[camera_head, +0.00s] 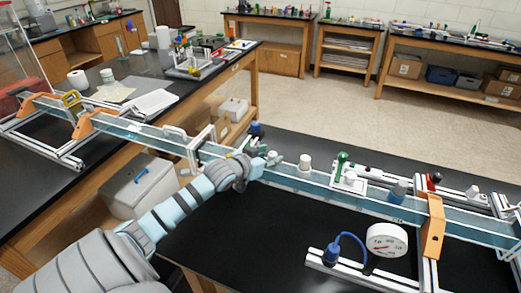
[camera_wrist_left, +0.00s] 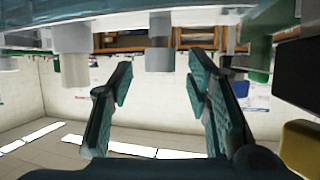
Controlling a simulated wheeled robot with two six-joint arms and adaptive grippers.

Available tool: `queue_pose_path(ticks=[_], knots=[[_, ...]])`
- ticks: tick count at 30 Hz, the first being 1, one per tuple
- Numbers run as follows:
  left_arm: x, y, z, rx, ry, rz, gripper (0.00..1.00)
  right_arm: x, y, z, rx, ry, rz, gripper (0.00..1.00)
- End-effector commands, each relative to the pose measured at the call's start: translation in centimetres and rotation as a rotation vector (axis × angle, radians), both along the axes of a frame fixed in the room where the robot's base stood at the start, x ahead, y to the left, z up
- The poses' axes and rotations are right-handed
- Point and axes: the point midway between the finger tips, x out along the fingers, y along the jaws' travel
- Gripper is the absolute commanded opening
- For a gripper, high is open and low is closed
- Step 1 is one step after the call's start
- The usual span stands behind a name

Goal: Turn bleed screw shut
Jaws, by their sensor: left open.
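My left gripper (camera_head: 257,155) is at the left end of the near bench, just above the long clear blue channel (camera_head: 315,190). In the left wrist view the gripper (camera_wrist_left: 158,75) is open and its fingers are empty. A grey cylinder (camera_wrist_left: 160,45) shows between the fingers from the channel's side, apart from both of them. I cannot tell for sure which fitting is the bleed screw. A white cap (camera_head: 305,161) stands on the channel right of the gripper, and a green-topped fitting (camera_head: 341,165) is farther right. My right gripper is not in view.
A round white gauge (camera_head: 386,239) with a blue hose (camera_head: 345,242) stands on the near bench at front right. An orange bracket (camera_head: 433,225) straddles the channel. The black benchtop (camera_head: 250,235) in front of the channel is mostly clear.

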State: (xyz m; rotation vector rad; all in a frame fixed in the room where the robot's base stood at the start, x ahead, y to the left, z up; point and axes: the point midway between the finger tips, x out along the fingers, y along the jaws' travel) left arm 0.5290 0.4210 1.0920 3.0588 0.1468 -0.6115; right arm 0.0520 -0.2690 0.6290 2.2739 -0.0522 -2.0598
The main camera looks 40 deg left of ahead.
Motion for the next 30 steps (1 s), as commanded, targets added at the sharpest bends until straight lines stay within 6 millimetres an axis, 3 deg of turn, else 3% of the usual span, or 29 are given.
queue_pose_path(ticks=[6, 10, 30], knots=[[-5.7, -0.7, 2.3, 0.015, 0.007, -0.013, 0.44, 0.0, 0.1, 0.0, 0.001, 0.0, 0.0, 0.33], [-7.4, -0.4, 2.9, 0.018, 0.008, 0.001, 0.44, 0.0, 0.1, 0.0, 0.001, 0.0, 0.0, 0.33], [-8.2, -0.8, 3.4, 0.0, 0.001, -0.001, 0.44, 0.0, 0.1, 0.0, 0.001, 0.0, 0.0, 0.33]])
